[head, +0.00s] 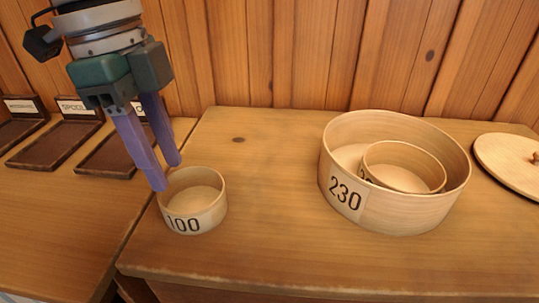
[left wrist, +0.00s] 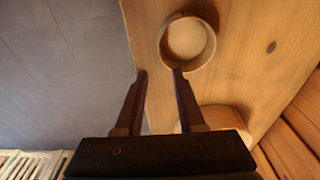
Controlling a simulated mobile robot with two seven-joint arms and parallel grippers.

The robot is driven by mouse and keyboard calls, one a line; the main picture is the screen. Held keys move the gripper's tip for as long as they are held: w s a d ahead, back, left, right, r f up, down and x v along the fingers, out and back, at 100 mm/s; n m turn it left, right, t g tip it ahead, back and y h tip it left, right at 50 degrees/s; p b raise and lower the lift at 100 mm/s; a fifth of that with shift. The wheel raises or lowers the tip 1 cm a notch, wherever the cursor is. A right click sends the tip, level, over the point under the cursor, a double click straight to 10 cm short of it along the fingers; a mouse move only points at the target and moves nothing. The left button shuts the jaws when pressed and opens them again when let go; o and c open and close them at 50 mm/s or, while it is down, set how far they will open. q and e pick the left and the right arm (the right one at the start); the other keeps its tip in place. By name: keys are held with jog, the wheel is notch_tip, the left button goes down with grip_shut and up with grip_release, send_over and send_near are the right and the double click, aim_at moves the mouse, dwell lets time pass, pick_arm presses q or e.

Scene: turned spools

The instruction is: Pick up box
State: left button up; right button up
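A small round wooden box labelled 100 (head: 197,221) stands upright and open on the worktop, near its left edge. It also shows in the left wrist view (left wrist: 188,42), and looks empty. A large round box labelled 230 (head: 400,218) stands further right, with a smaller open round box (head: 402,166) inside it; that one's label is partly hidden. My left gripper (head: 166,176) points down at the back left rim of the 100 box. Its fingers are apart with nothing between them; I cannot tell whether one touches the rim. My right gripper is not in view.
A round lid with a knob (head: 508,164) lies at the far right. Dark labelled trays (head: 52,150) lie on the surface at left. A wood-panelled wall (head: 300,55) stands behind. The worktop (head: 275,190) between the boxes is clear.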

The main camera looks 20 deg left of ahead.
pick_arm(q)
send_over(180, 213)
notch_tip(180, 213, down, 4)
jog(key=shift+w+d+f+b, duration=0.1)
jog(key=shift+d+f+b, duration=0.05)
jog(key=shift+f+b, duration=0.15)
jog(key=f, duration=0.3)
jog(key=f+b, duration=0.1)
jog(key=shift+a+f, duration=0.2)
jog(key=shift+a, duration=0.1)
jog(key=shift+d+f, duration=0.1)
jog(key=shift+f, duration=0.4)
grip_shut()
dwell(0.5)
